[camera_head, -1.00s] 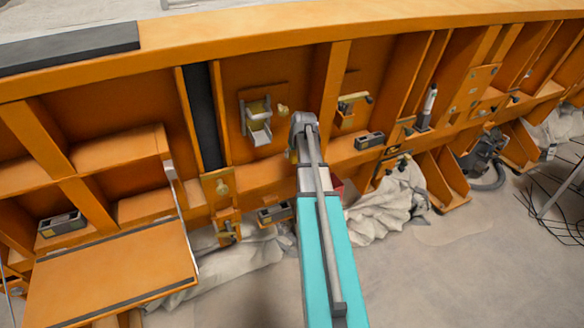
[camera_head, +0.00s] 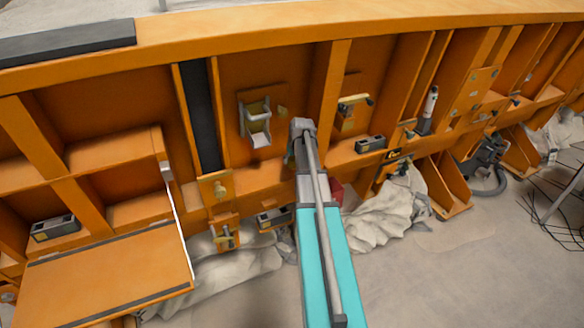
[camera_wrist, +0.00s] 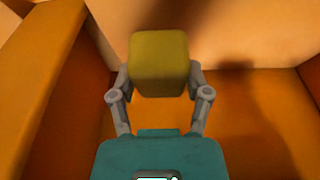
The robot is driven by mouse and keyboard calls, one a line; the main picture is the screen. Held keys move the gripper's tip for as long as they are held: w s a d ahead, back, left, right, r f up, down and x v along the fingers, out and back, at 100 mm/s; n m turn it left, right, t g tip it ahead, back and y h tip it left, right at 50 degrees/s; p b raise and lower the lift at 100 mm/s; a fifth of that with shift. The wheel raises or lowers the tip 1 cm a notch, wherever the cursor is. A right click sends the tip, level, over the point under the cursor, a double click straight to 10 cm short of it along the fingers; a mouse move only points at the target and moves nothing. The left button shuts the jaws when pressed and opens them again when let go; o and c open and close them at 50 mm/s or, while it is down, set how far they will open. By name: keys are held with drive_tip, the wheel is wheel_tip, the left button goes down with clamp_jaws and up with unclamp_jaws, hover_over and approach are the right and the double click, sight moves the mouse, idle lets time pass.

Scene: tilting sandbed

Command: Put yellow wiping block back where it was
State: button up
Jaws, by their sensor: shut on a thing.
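My gripper (camera_wrist: 159,82) is shut on the yellow wiping block (camera_wrist: 160,58), with one grey finger on each side of it. The block stands out past the fingertips, in front of orange and pale surfaces in the wrist view. I cannot tell whether it touches any of them. In the head view my arm reaches up to the orange ribbed wall (camera_head: 270,66), and its end hides the gripper and block.
A pale metal bracket (camera_head: 256,122) is on the wall left of my arm's end. A yellow-handled fitting (camera_head: 352,103) and a small grey box (camera_head: 370,144) are to the right. Orange ribs stand close by. Crumpled cloth (camera_head: 385,215) lies below.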

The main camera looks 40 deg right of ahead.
sight(292, 165)
drive_tip(key=shift+f+b, duration=1.15)
drive_tip(key=shift+f, duration=0.3)
drive_tip(key=shift+f, duration=0.1)
drive_tip(key=o, duration=1)
drive_tip(key=p+v, duration=1.1)
drive_tip(key=v, duration=0.1)
idle(0.4)
